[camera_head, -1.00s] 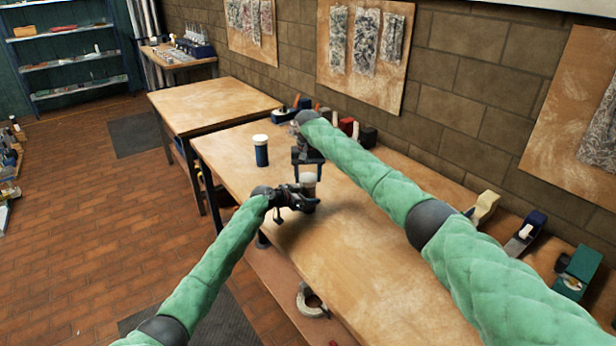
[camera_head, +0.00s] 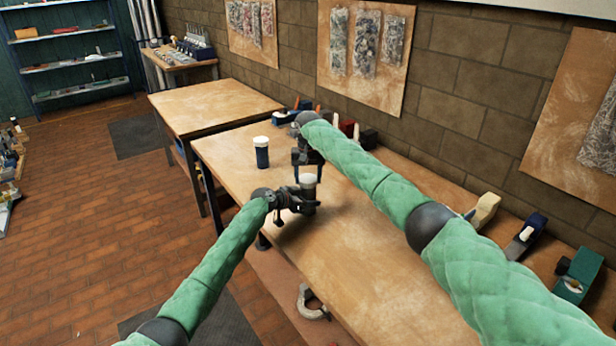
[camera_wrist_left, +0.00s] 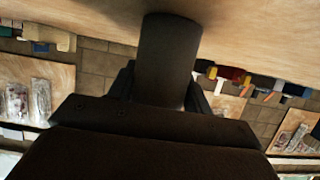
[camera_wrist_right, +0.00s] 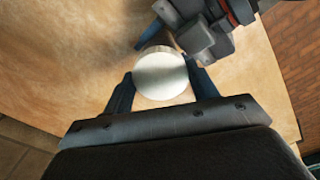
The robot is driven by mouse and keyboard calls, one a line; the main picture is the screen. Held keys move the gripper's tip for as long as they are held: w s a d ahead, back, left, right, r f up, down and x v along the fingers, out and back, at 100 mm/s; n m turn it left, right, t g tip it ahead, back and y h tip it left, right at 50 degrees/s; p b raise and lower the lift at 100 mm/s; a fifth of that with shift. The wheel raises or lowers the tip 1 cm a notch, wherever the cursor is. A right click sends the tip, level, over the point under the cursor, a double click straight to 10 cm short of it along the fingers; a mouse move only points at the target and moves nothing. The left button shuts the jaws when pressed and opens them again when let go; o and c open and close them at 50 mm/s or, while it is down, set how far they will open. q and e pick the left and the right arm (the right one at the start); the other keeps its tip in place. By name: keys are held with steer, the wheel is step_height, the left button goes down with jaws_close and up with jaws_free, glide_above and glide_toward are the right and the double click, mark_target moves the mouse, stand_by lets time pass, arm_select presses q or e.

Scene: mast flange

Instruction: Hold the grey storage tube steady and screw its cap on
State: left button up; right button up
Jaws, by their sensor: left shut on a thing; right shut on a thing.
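The grey storage tube (camera_head: 309,191) stands upright over the near workbench. My left gripper (camera_head: 305,203) is shut around its body; the dark tube (camera_wrist_left: 168,60) also fills the middle of the left wrist view. The white cap (camera_head: 308,179) sits on the tube's top end. My right gripper (camera_head: 307,168) comes from above and is shut on the cap. In the right wrist view the cap (camera_wrist_right: 160,77) lies between the right fingers, with part of the tube behind it. The thread is hidden, so I cannot tell how tight the cap is.
A blue tube with a white cap (camera_head: 262,153) stands farther back on the workbench (camera_head: 350,255). Planes (camera_head: 525,235) and a green tool (camera_head: 577,275) line the wall side. A metal ring-shaped part (camera_head: 311,303) lies below the front edge. The bench's middle is clear.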

steer(key=shift+s+d+f, duration=0.1)
steer(key=shift+d+f, duration=0.15)
steer(key=shift+f, duration=0.8)
stand_by(0.5)
steer(key=shift+r, duration=0.15)
steer(key=shift+a+r, duration=0.15)
steer(key=shift+r, duration=0.1)
steer(key=shift+a+r, duration=0.1)
steer(key=shift+r, duration=0.25)
stand_by(0.4)
steer(key=shift+r, duration=0.3)
steer(key=shift+r, duration=0.1)
